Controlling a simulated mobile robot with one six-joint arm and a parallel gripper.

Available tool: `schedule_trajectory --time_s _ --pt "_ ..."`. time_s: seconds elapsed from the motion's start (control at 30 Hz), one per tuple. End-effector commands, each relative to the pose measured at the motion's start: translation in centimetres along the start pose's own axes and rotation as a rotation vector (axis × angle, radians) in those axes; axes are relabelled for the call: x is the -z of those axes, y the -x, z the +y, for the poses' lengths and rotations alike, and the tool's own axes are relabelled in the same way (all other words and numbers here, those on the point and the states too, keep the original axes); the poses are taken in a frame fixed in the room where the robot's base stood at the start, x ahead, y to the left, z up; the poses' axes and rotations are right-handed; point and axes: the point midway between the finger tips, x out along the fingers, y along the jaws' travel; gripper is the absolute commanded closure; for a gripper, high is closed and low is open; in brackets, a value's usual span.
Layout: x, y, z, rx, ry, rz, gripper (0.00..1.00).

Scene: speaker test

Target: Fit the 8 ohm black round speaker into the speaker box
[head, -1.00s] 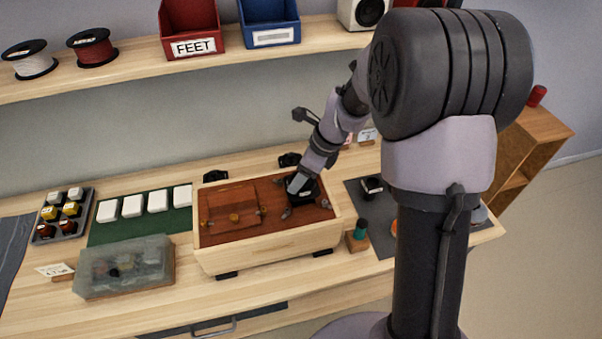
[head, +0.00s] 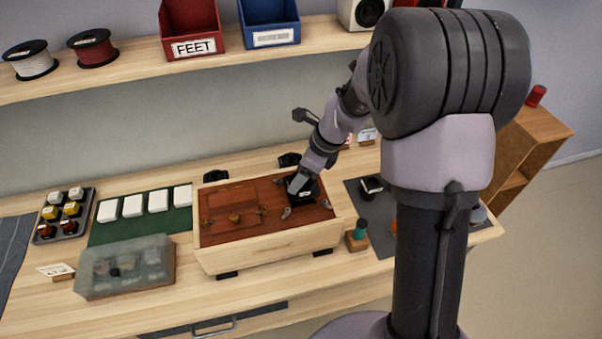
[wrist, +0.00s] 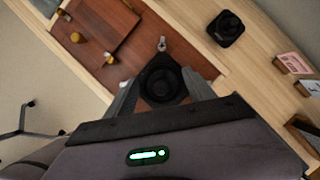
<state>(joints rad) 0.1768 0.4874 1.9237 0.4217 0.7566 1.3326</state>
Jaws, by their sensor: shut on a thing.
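The speaker box (head: 262,257) is a light wooden case with a reddish-brown top, standing on the bench. My gripper (head: 298,186) is over the right part of that top. In the wrist view my gripper (wrist: 161,88) is shut on a black round speaker (wrist: 160,82), with one finger on each side. A dark square area surrounds the speaker at the box top. I cannot tell whether the speaker is seated in an opening or just above it. The speaker's underside is hidden.
Another black speaker-like part (head: 371,186) lies on the grey mat (head: 357,205) right of the box. A small green-topped item (head: 360,230) stands near the box's right front corner. A translucent case (head: 125,268) lies front left. White blocks sit on a green mat (head: 137,228).

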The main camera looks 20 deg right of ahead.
Motion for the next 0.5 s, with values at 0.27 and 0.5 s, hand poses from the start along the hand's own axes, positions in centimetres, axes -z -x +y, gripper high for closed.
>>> schedule_trajectory --time_s 0.27,0.5 --pt "0.01 -0.04 -0.02 0.0 0.0 0.0 1.0" --pt "0.15 -0.38 -0.02 0.0 0.0 0.0 1.0"
